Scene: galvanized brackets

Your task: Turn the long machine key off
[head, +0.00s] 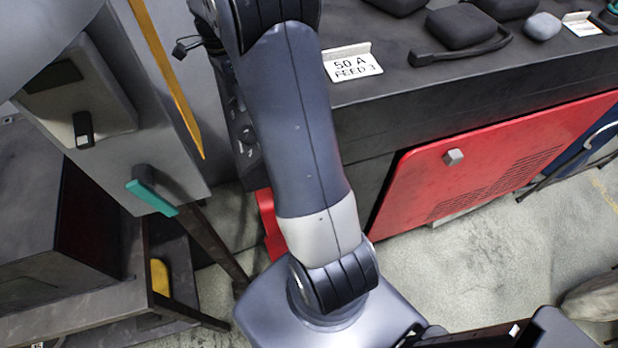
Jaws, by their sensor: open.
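A long teal-tipped handle (152,197) sticks out from a dark boss low on the front of the grey cabinet at left. It looks like the machine key, slanting down to the right. A shorter black key or switch (83,130) sits higher on the same cabinet, on a raised box. My gripper (490,338) is only partly in view at the bottom right edge, cut off by the frame. It is open, to the right of and well apart from the teal handle, and I see nothing between its jaws.
A yellow strip (168,80) juts beside the grey cabinet (165,150). A dark bench (480,95) with a "50 A FEED 3" card (352,65) and black items stands behind my arm. Below it is a red panel (500,160) with a hex knob.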

